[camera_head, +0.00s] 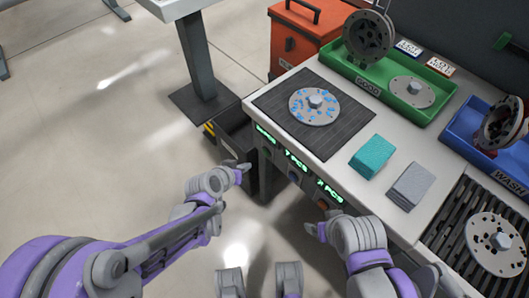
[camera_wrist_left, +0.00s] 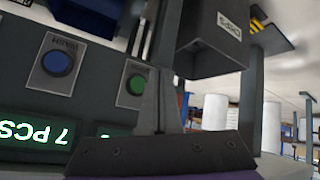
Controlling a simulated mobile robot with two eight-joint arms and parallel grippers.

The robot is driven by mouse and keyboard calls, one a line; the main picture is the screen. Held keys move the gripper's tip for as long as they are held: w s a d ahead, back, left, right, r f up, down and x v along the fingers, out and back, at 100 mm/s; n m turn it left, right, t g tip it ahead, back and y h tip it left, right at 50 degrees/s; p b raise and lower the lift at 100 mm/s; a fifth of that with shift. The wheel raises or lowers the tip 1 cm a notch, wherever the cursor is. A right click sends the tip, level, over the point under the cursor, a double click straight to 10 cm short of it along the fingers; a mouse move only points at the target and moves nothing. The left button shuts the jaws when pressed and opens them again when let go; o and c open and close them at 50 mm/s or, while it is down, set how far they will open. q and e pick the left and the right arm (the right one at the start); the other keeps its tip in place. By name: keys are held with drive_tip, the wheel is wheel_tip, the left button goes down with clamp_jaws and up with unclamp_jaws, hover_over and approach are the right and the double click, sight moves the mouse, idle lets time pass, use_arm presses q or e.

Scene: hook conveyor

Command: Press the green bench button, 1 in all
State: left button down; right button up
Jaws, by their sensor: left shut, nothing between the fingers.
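The green button (camera_wrist_left: 138,85) sits on a grey plate on the dark bench front, clear in the left wrist view. A blue button (camera_wrist_left: 57,63) is beside it to the left. My left gripper (camera_head: 244,167) is shut and empty, in front of the bench panel near its left end. In the left wrist view, my dark gripper part (camera_wrist_left: 165,155) crosses the bottom; I cannot tell there whether a fingertip touches the button. My right gripper (camera_head: 313,230) is in front of the panel's right part; its fingers are too small to judge.
Green lit displays (camera_head: 296,161) line the bench front. A dark bin (camera_head: 232,138) stands at its left end, close to my left gripper. On top are a dark mat (camera_head: 342,132) with a speckled disc (camera_head: 302,112), teal and grey pads, and a green tray (camera_head: 436,103).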

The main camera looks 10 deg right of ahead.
use_arm(q)
drive_tip(key=shift+w+d, duration=0.65)
drive_tip(key=shift+d, duration=0.25)
drive_tip(key=shift+w+d, duration=0.65)
drive_tip(key=shift+d, duration=0.25)
drive_tip(key=shift+d, duration=0.15)
idle(0.6)
drive_tip(key=shift+w+d, duration=0.2)
drive_tip(key=shift+w, duration=0.05)
drive_tip(key=shift+w+d, duration=0.25)
drive_tip(key=shift+d, duration=0.1)
idle(0.7)
idle(0.3)
drive_tip(key=shift+s+a, duration=0.55)
drive_tip(key=shift+a, duration=0.15)
drive_tip(key=shift+s+a, duration=0.75)
drive_tip(key=shift+a, duration=0.3)
drive_tip(key=shift+s+a, duration=0.7)
drive_tip(key=shift+a, duration=0.3)
